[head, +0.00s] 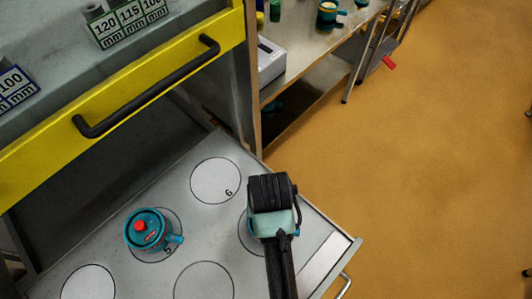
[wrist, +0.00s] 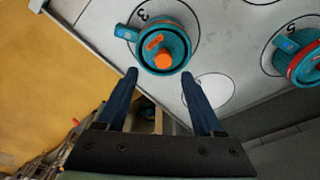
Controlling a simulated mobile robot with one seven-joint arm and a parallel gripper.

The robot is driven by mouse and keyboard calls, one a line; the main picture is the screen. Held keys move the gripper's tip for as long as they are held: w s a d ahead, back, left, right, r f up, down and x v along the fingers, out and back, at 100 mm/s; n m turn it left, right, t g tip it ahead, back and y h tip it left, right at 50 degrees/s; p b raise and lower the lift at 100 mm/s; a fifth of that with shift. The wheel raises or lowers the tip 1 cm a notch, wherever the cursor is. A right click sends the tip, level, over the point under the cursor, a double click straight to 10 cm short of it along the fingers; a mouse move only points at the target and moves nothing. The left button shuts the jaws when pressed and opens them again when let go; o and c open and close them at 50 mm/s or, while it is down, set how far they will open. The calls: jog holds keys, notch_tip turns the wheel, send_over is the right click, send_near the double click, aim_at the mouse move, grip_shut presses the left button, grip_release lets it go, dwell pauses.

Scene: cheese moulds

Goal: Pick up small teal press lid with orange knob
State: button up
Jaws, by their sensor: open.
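A teal press lid (wrist: 181,44) with an orange knob (wrist: 164,58) sits on the circle marked 3 in the wrist view, its teal side handle pointing left. My gripper (wrist: 158,75) is open, its two dark blue fingers either side of the lid's near edge in the picture; I see no contact. In the head view my gripper (head: 270,205) is over the right part of the drawer and hides that lid. A second teal piece (head: 146,230) with a red-orange knob sits on the circle marked 5; it also shows at the wrist view's right edge (wrist: 300,60).
The grey drawer top (head: 205,225) has several white circles; the one marked 6 (head: 215,180) is empty. A yellow drawer front with a black handle (head: 145,88) lies above left. A steel bench (head: 310,40) stands behind. Orange floor is clear at right.

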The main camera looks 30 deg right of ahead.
jog(key=shift+w+f, duration=0.25)
jog(key=shift+f, duration=0.85)
notch_tip(320, 180, down, 4)
jog(key=shift+w+r+p, duration=0.1)
jog(key=shift+p, duration=0.6)
jog(key=shift+w+f, duration=0.15)
jog(key=shift+f, duration=0.45)
grip_shut()
